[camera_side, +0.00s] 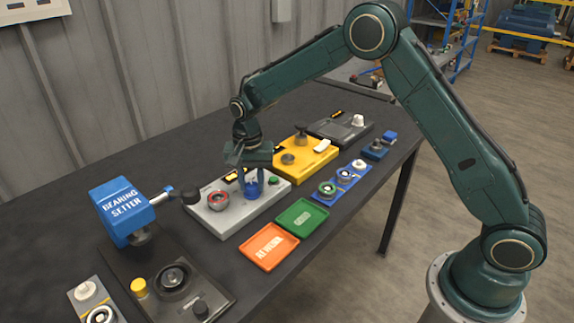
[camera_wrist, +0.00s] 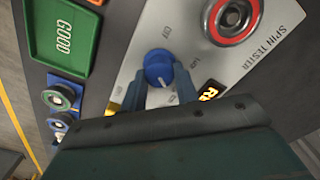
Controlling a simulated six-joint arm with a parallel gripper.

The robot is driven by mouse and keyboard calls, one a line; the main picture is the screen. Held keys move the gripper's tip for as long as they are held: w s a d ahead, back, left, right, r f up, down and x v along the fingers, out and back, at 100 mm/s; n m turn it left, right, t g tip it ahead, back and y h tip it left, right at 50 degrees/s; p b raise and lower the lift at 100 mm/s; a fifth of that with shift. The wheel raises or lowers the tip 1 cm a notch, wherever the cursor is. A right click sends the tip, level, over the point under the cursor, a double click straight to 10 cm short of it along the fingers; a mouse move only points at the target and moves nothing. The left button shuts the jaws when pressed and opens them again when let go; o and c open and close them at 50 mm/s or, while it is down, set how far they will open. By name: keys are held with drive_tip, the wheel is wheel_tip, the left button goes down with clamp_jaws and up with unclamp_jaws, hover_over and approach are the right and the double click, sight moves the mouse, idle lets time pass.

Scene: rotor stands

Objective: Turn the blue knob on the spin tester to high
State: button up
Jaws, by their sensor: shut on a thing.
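The spin tester is a light grey panel (camera_side: 236,215) with a red-ringed socket (camera_side: 218,200) at its left; it also shows in the wrist view (camera_wrist: 200,55). Its blue knob (camera_wrist: 158,66) sits in the middle of the wrist view, with small printed labels around it, too small to read surely. A short white mark on the knob is at its lower edge, towards my gripper. My gripper (camera_wrist: 160,90) is shut on the knob, one finger on each side. In the side view my gripper (camera_side: 252,178) comes straight down over the knob (camera_side: 253,188), partly hiding it.
A green GOOD tray (camera_side: 302,217) and an orange tray (camera_side: 269,246) lie in front of the tester. A yellow station (camera_side: 305,157) stands behind it. The blue bearing setter (camera_side: 122,208) is at the left. A blue strip with rotors (camera_side: 341,182) lies right.

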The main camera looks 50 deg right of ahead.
sight(252, 184)
drive_tip(key=shift+r, duration=0.1)
drive_tip(key=o, duration=1)
wheel_tip(252, 184, up, 14)
drive_tip(key=shift+f, duration=0.1)
idle(0.4)
